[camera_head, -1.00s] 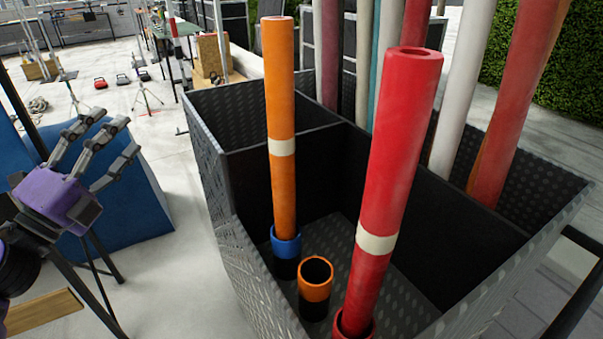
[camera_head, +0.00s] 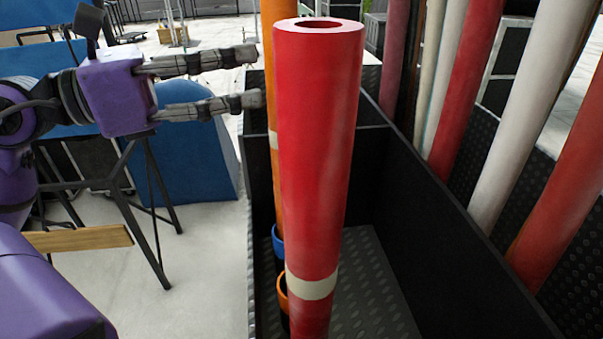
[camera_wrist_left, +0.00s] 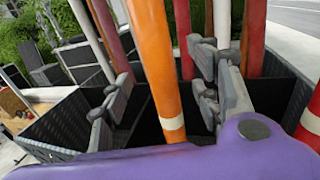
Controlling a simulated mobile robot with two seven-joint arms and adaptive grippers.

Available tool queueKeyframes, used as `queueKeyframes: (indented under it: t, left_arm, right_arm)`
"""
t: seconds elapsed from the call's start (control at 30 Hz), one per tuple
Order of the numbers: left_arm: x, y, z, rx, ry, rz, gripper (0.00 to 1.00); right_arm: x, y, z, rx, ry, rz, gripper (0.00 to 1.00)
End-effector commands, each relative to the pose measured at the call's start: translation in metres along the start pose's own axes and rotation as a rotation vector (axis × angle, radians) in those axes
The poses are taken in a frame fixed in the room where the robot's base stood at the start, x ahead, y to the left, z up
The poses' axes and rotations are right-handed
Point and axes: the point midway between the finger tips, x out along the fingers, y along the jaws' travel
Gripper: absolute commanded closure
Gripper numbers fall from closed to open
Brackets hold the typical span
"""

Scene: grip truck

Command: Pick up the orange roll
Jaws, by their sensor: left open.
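The tall orange roll (camera_head: 279,185) with a cream band stands upright in a blue-rimmed holder (camera_head: 277,240) in the dark crate. In the head view the red roll (camera_head: 318,130) partly hides it. My left gripper (camera_head: 257,78) points right, its open fingers at the orange roll's upper part. In the left wrist view the orange roll (camera_wrist_left: 153,55) stands between the two spread fingers (camera_wrist_left: 160,75), with gaps visible on both sides. My right gripper is not in view.
The red roll stands close in front of the orange one. An orange-rimmed holder (camera_head: 282,290) sits beside the blue one. White and red rolls (camera_head: 530,110) stand in the crate's right compartment. The crate's dark divider (camera_head: 430,215) runs between. A blue block (camera_head: 190,160) is behind my left arm.

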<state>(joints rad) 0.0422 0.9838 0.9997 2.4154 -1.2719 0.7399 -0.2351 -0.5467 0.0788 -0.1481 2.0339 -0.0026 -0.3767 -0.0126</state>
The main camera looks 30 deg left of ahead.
Motion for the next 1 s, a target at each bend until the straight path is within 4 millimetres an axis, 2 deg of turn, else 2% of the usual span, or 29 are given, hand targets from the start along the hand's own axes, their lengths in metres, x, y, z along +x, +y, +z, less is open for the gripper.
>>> queueKeyframes:
  t: [0.37,0.6,0.93,1.0]
  left_arm:
    - [0.038,-0.001,-0.003,0.012,0.018,-0.006,0.43]
    - [0.071,-0.001,-0.003,0.011,0.017,-0.006,0.43]
    - [0.078,-0.001,-0.005,0.008,0.016,-0.005,0.43]
    - [0.077,-0.001,-0.005,0.008,0.016,-0.005,0.53]
  right_arm:
    - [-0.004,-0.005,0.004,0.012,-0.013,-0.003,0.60]
    - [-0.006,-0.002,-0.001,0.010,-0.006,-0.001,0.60]
    - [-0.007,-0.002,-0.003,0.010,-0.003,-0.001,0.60]
    - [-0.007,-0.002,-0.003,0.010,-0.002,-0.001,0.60]
